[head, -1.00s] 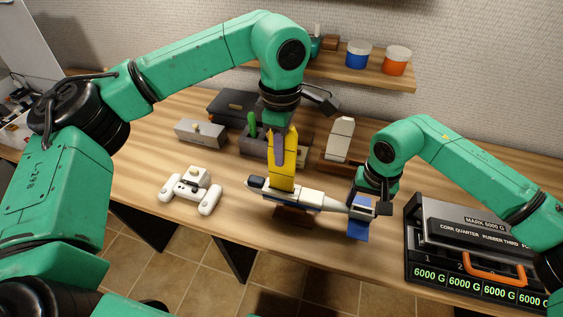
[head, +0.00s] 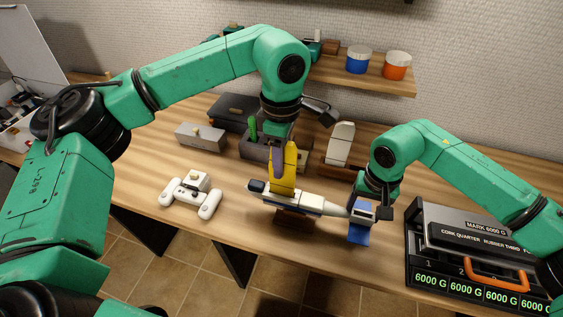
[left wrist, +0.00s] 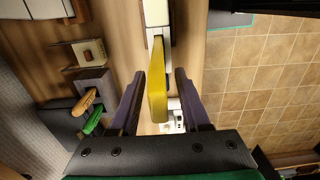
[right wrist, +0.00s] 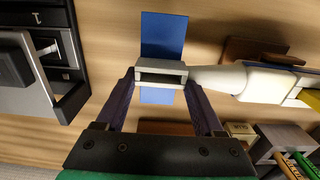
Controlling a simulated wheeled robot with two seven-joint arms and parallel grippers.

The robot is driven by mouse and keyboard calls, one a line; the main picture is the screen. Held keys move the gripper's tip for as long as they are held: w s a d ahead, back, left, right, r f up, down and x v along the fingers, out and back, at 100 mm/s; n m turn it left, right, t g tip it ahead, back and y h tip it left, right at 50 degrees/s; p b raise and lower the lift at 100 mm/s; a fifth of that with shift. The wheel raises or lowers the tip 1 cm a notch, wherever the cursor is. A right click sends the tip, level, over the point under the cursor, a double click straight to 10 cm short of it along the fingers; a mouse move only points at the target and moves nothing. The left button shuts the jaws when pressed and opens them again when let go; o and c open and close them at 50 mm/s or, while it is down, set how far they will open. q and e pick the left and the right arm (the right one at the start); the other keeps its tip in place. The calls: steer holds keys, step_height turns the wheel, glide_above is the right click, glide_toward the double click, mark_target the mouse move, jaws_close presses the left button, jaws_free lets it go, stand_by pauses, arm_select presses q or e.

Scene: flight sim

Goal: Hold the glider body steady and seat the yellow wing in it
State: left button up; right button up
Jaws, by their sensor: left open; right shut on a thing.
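The glider body (head: 312,203), white with a dark nose and blue tail fins, lies on a brown stand (head: 295,218). My right gripper (head: 372,208) is shut on its tail block (right wrist: 160,74), with one finger on each side. The yellow wing (head: 284,184) stands upright at the body's middle; whether its lower end is fully inside the slot cannot be seen. My left gripper (head: 283,155) is open around the wing. In the left wrist view the wing (left wrist: 157,92) lies between its two fingers, with gaps on both sides.
A white controller-like object (head: 192,192) lies left of the glider. A grey holder (head: 262,147) with a green piece stands behind it. A white part on a brown stand (head: 340,145) stands behind to the right. A black-framed gauge box (head: 470,255) sits at the right.

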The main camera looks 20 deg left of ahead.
arm_select(q)
step_height(320, 180, up, 11)
steer(key=shift+f, duration=0.1)
arm_select(e)
steer(key=o, duration=1.5)
steer(key=shift+c, duration=0.2)
steer(key=shift+r, duration=0.1)
